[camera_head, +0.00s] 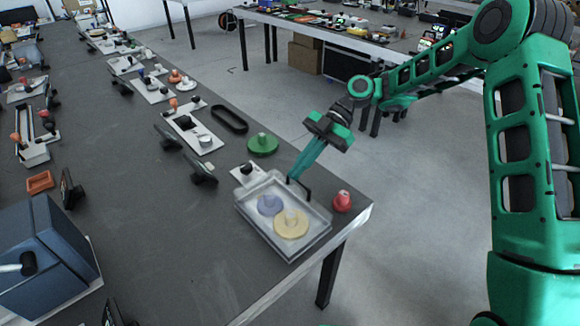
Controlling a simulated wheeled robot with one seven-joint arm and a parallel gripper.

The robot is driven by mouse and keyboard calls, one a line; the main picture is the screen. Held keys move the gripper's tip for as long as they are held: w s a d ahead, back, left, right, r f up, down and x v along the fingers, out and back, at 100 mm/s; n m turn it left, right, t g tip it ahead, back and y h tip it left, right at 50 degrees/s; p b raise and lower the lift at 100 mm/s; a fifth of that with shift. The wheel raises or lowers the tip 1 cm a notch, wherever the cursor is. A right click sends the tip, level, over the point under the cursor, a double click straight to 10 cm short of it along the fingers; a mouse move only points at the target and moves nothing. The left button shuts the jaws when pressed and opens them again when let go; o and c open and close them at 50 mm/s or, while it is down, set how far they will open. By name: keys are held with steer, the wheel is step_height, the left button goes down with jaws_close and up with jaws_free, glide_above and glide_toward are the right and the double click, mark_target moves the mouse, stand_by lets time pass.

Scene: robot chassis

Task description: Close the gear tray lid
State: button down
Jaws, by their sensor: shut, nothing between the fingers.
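The gear tray (258,232) is a pale shallow box near the front right corner of the table. A purple gear (270,205) and a yellow gear (291,223) lie in it and look hazy, as if seen through a clear cover. I cannot clearly make out the lid's outline or whether it sits fully down. A thin black handle-like bar (307,190) shows at the tray's right far edge. My gripper (293,178) is shut and empty, pointing down beside this bar. I cannot tell whether it touches the bar.
A green gear (263,144) lies behind the tray and a red knobbed part (342,201) to its right, near the table edge. A black oval ring (229,118) lies farther back. A blue box (42,258) stands at the left. The table (170,235) between is mostly clear.

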steer(key=shift+w+d+f, duration=0.15)
steer(key=shift+d+f, duration=0.45)
steer(key=shift+f, duration=0.15)
step_height(320, 180, up, 5)
steer(key=a, duration=0.1)
steer(key=w+d+f, duration=0.1)
steer(key=w+d, duration=0.5)
steer(key=s+d+r+m+t+h, duration=0.2)
steer(key=s+d+m, duration=0.1)
steer(key=d+m, duration=0.45)
steer(key=s+d+r+m+t+h, duration=0.1)
steer(key=s+d+m+t, duration=0.15)
steer(key=d+m, duration=0.45)
steer(key=s+d+r+m+t+h, duration=0.2)
steer(key=s+d+m, duration=0.25)
steer(key=d, duration=0.35)
steer(key=s+d+m+h, duration=0.1)
steer(key=s+d+m, duration=0.6)
steer(key=s, duration=0.3)
steer(key=s+d+m+t+h, duration=0.1)
steer(key=s+d+m, duration=0.6)
steer(key=s, duration=0.4)
steer(key=shift+s+d+f+m+h, duration=0.15)
steer(key=shift+s+f+m+h, duration=0.15)
steer(key=shift+f+m, duration=0.15)
